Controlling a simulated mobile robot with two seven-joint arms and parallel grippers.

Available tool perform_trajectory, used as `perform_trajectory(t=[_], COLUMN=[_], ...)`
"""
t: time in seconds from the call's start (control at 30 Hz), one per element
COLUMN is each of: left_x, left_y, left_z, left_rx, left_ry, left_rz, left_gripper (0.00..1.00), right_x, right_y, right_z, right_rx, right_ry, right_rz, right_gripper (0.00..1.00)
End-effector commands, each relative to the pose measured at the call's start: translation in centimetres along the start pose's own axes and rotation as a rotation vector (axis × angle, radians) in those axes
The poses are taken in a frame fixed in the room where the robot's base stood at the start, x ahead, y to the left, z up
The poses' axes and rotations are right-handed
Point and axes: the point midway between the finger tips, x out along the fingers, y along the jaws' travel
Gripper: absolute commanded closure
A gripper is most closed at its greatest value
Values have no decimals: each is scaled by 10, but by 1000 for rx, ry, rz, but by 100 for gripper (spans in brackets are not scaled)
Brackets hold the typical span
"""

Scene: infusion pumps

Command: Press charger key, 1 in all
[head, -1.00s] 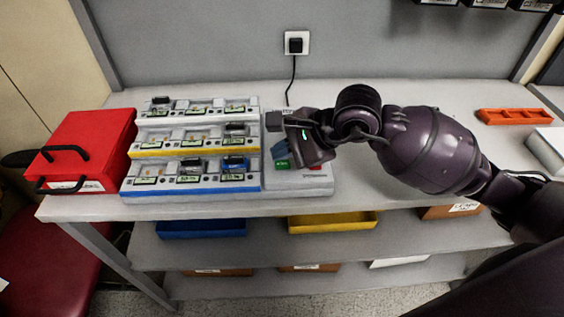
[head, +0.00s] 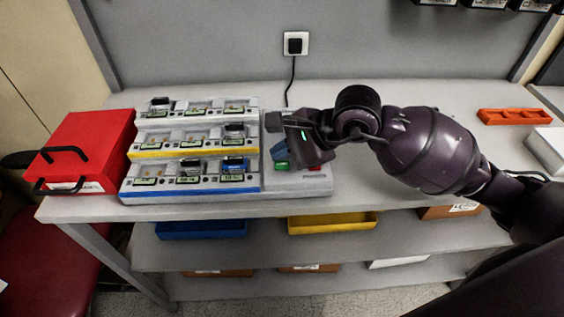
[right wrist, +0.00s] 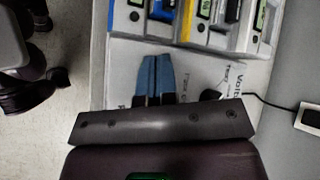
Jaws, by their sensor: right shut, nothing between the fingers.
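The charger (head: 195,183) is a white stepped unit with three tiers of bays, the lower two edged yellow and blue. Its flat key panel (head: 297,186) is at its right end, with a green key (head: 281,166) and a red key (head: 315,168). My right gripper (head: 279,152) is shut and empty, its blue fingers pointing down over the panel just behind the green key. I cannot tell whether they touch. In the right wrist view the blue fingers (right wrist: 156,75) are together over the white panel with printed text; the keys are hidden there.
A red case (head: 95,140) with black handles stands left of the charger. A wall socket (head: 295,44) with a plugged black cable is behind. An orange tray (head: 514,116) lies at the right. The table (head: 400,91) is clear behind my right arm.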

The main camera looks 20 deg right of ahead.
Motion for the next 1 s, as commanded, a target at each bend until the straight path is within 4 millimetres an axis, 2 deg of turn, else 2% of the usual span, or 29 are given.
perform_trajectory(t=[0.73,1.0], left_x=[0,3], left_y=[1,1], left_z=[0,8], left_rx=[-2,-2], left_ry=[0,-10], left_rz=[0,1], left_gripper=[100,100], right_x=[0,6], right_y=[0,5], right_z=[0,-5], right_rx=[0,1], right_ry=[0,1], right_rz=[0,2], right_gripper=[100,100])
